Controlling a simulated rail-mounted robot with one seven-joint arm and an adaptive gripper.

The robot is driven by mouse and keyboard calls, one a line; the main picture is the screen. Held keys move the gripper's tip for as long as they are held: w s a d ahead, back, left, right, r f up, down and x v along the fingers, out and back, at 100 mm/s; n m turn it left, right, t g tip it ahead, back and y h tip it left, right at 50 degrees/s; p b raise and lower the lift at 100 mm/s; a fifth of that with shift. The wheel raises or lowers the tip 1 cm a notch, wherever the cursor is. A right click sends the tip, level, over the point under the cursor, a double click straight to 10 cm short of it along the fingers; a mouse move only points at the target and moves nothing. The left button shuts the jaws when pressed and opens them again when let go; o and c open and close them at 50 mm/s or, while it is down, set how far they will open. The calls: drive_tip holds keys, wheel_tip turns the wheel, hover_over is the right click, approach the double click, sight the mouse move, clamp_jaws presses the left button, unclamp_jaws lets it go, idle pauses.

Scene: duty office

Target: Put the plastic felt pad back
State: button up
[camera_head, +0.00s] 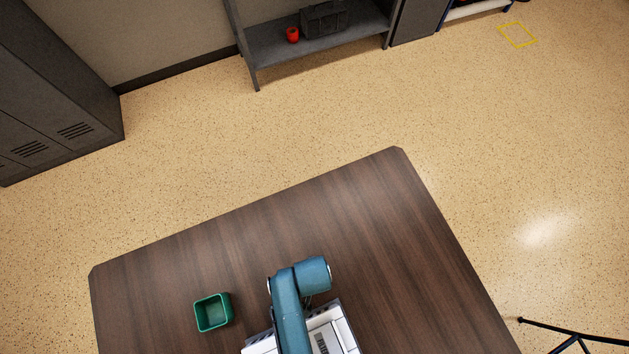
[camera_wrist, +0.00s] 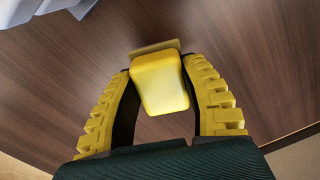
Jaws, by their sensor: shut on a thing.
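In the wrist view, a small yellow block with rounded corners (camera_wrist: 160,85), which I take to be the plastic felt pad, sits between the two ribbed yellow fingers of my gripper (camera_wrist: 157,68). The fingers are shut on its sides. A thin, duller yellow-brown edge shows at its far end. The wood-grain table top fills most of the view behind it; I cannot tell how high above the table the pad is. In the head view my blue arm hides the gripper and the pad.
A green open square container (camera_head: 212,313) stands on the dark brown table (camera_head: 350,215), left of my arm. The table's back and right are clear. Grey lockers (camera_head: 60,100) stand at left. A grey shelf (camera_head: 270,52) at the back holds a red item (camera_head: 292,35) and a dark case (camera_head: 324,19).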

drive_tip(key=shift+f+b, duration=0.35)
drive_tip(key=shift+f, duration=1.4)
drive_tip(key=shift+f, duration=0.1)
drive_tip(key=o, duration=1.1)
drive_tip(key=shift+o, duration=0.2)
